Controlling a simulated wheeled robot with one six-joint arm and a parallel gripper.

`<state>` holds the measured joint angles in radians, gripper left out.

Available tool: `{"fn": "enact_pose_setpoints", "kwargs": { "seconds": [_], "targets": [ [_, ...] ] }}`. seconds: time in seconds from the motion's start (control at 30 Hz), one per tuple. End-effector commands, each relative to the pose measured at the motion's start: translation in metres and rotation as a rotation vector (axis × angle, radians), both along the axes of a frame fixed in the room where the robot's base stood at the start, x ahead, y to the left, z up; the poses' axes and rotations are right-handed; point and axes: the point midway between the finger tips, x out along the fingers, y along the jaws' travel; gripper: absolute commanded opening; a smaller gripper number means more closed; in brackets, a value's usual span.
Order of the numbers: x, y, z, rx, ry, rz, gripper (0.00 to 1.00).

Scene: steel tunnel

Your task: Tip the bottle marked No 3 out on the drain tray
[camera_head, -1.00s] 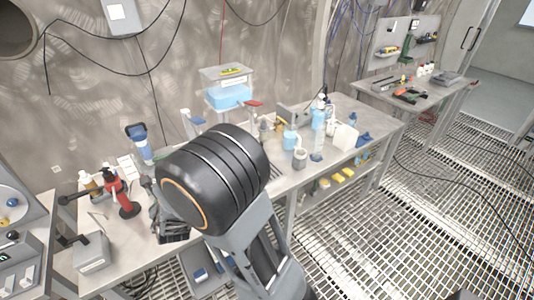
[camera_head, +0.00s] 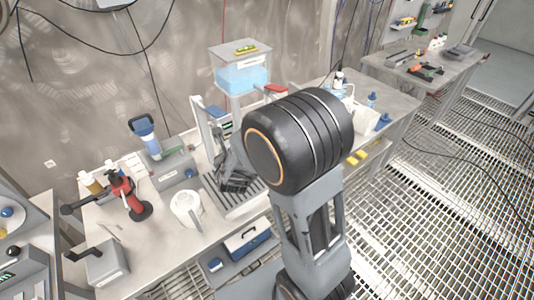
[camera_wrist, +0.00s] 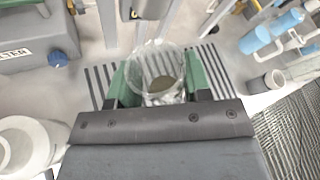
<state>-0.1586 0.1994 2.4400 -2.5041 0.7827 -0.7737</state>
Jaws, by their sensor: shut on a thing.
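My gripper (camera_wrist: 160,88) has green fingers shut on a clear, round-mouthed vessel (camera_wrist: 150,60). A little dark matter shows inside the vessel. No mark is readable on it, so I cannot tell whether it is No 3. The slotted drain tray (camera_wrist: 219,68) lies below and behind the vessel in the wrist view. In the head view the drain tray (camera_head: 247,203) is on the bench, and my dark gripper (camera_head: 237,180) is over its left part. My arm hides part of the tray there, and the vessel is not clear in that view.
A white jug (camera_head: 186,208) stands left of the tray. A grey box (camera_head: 172,168) with a blue knob is behind the jug. A red tool (camera_head: 128,198) stands further left. A blue-filled tank (camera_head: 242,76) is behind.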

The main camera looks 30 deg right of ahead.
Motion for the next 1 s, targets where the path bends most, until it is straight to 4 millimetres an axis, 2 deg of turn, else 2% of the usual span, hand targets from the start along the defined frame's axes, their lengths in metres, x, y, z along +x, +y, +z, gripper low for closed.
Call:
{"fn": "enact_pose_setpoints", "kwargs": {
  "seconds": [0.27, 1.0],
  "targets": [
    [0.0, -0.004, -0.002, -0.005, 0.004, 0.001, 0.16],
    [-0.002, -0.038, -0.013, -0.047, 0.056, 0.004, 0.16]
  ]
}}
